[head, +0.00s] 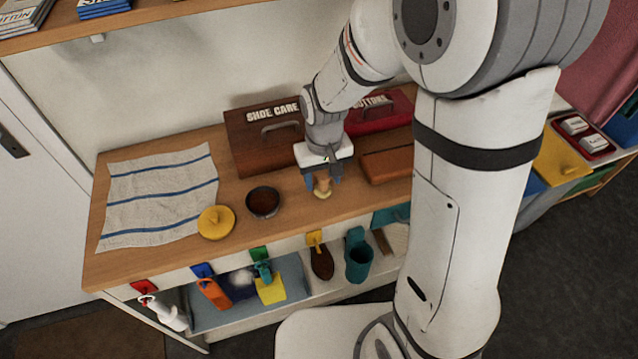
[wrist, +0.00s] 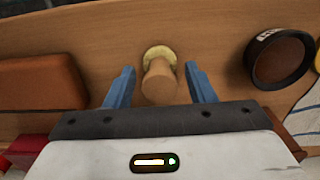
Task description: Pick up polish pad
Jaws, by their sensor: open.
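The polish pad (head: 322,188) stands on the wooden counter, with a pale yellowish base and a tan, knob-like handle. In the wrist view the polish pad (wrist: 158,82) sits between two blue fingers, its base beyond the fingertips. My gripper (head: 322,181) is open above and around the handle, pointing down; in the wrist view my gripper (wrist: 160,78) shows a gap between each finger and the handle. Nothing is held.
A dark polish tin (head: 263,202) and a yellow lid (head: 216,222) lie left of the pad. A brown block (head: 386,166) is to its right. A shoe care box (head: 262,142) stands behind. A striped cloth (head: 160,195) covers the counter's left. Several tools hang below the front edge.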

